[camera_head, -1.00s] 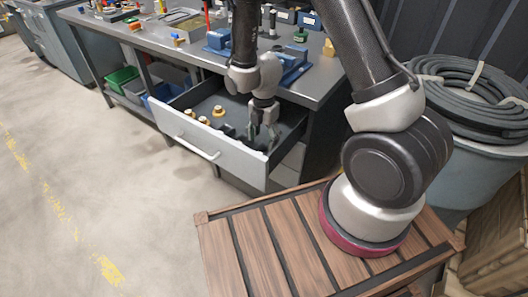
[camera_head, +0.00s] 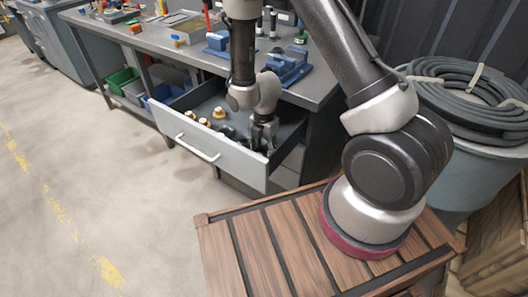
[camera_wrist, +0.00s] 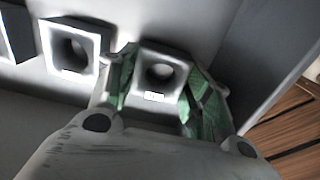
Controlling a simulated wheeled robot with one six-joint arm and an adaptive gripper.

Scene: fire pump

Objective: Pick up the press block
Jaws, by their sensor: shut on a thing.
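In the wrist view the press block (camera_wrist: 147,73) is a grey square block with a round hole and a small white label. It sits between the green-padded fingers of my gripper, which is shut on it. In the head view my gripper (camera_head: 262,143) reaches down into the right part of the open drawer (camera_head: 205,148). The block is hidden there by the gripper, and I cannot tell whether it is clear of the drawer floor.
A similar holed block (camera_wrist: 70,50) stands left of the held one, with part of another at the left edge. Several brass-coloured pieces (camera_head: 218,113) lie in the drawer. Drawer walls are close to my gripper. A wooden crate (camera_head: 265,245) stands in front.

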